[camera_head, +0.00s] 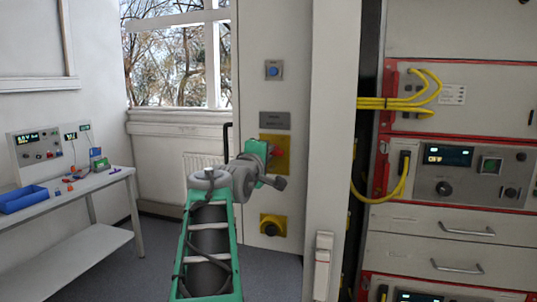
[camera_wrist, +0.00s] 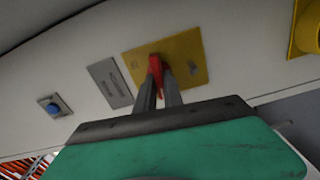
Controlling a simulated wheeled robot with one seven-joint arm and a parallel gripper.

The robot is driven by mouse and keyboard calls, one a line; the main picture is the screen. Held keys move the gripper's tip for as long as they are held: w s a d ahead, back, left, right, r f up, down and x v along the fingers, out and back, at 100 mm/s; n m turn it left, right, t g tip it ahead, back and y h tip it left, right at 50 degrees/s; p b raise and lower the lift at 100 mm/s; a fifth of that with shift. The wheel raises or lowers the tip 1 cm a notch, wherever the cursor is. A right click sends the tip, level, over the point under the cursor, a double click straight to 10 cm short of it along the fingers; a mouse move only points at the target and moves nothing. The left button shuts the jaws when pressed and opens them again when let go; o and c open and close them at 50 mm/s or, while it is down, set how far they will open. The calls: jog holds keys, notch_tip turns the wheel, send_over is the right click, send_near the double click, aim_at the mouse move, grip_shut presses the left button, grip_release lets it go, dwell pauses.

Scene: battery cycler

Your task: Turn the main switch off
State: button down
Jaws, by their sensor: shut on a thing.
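The main switch is a red handle (camera_wrist: 155,64) on a yellow plate (camera_wrist: 190,48) in the wrist view. The yellow plate also shows in the head view (camera_head: 282,143) on the pale cabinet front, partly behind my arm. My gripper (camera_wrist: 158,85) is shut on the red handle, with a dark grey finger on each side of it. In the head view my gripper (camera_head: 266,152) reaches the plate, and the handle is mostly hidden there. The plate's markings are too small to read.
A grey label plate (camera_head: 275,120) and a blue button (camera_head: 273,70) are above the switch. A black knob on a yellow plate (camera_head: 273,225) is below. A rack with yellow cables (camera_head: 425,95) stands at right, a bench (camera_head: 95,190) at left.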

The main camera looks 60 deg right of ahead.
jog(key=shift+f+n, duration=0.1)
jog(key=shift+n, duration=0.5)
jog(key=c, duration=1.5)
grip_release()
jog(key=shift+o, duration=0.2)
jog(key=s+a+b, duration=0.1)
jog(key=a+b, duration=0.1)
jog(key=a, duration=0.5)
jog(key=shift+a, duration=0.35)
jog(key=shift+s, duration=0.1)
